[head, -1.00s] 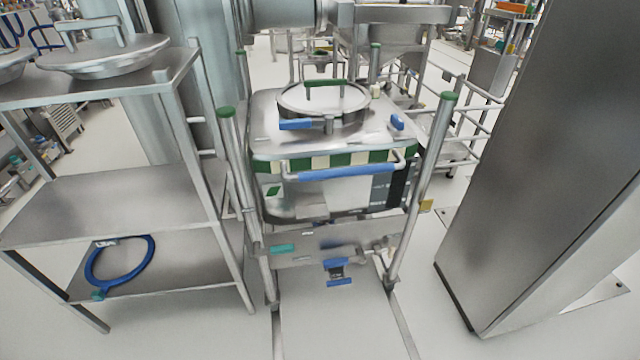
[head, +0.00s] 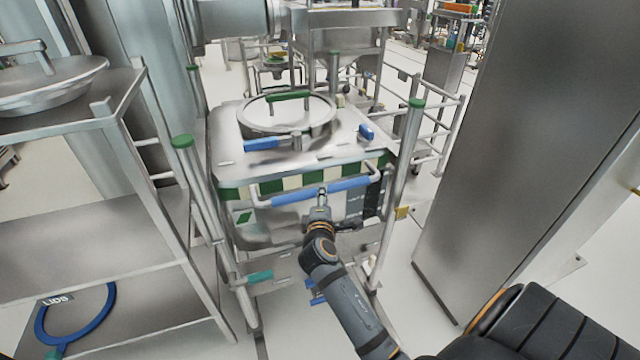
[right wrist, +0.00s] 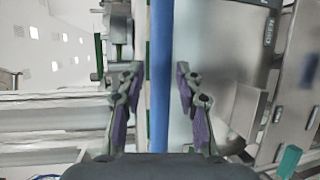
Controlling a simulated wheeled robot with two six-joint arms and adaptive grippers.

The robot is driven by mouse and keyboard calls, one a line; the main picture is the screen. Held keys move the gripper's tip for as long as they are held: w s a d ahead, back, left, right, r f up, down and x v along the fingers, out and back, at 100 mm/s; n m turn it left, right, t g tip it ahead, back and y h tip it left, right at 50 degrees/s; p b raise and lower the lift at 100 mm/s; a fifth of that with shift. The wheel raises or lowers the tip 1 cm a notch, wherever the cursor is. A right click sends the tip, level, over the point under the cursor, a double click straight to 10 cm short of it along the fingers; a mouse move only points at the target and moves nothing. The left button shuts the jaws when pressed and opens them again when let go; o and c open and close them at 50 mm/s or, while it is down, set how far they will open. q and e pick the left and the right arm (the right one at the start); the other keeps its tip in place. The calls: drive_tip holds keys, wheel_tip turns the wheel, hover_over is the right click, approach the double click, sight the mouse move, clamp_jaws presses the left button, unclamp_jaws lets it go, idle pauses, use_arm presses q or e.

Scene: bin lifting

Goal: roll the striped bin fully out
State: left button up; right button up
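The striped bin (head: 240,220) is a steel bin with a green and cream checked band, held in a frame of steel posts with green caps. Its blue push handle (head: 290,200) runs across the front below the band. My right gripper (head: 322,193) reaches the handle a little right of its middle. In the right wrist view the blue handle (right wrist: 160,60) lies between the two fingers of my right gripper (right wrist: 158,85). The fingers are apart, with a gap on each side of the bar. My left gripper is not in view.
A steel shelf rack (head: 90,235) stands close on the left, with a blue ring (head: 78,322) on its lower shelf. A tall steel cabinet (head: 530,130) stands on the right. Bare floor (head: 400,300) shows between the bin and the cabinet.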

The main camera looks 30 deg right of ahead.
drive_tip(key=x, duration=0.8)
drive_tip(key=shift+w+d+f+p, duration=0.15)
drive_tip(key=shift+d+p, duration=0.05)
drive_tip(key=shift+p, duration=0.1)
clamp_jaws()
